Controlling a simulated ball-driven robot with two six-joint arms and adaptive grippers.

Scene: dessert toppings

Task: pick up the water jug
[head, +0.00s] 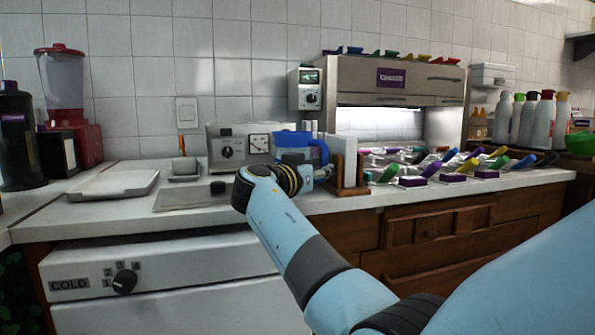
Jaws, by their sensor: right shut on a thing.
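The water jug (292,138) shows as a blue-topped vessel with a blue handle at its right, at the counter's back middle. My right arm reaches up from the lower right, and my right gripper (318,173) is at the jug's handle side, shut on the jug. My wrist covers the jug's lower part and most of the fingers. I cannot tell whether the jug's base touches the counter. My left gripper is out of view.
A wooden-sided rack (347,165) stands close right of the gripper. A grey machine with a gauge (238,147) is behind left. Topping bins with coloured scoops (440,165) fill the right counter. A white tray (115,183) and red blender (65,85) stand left.

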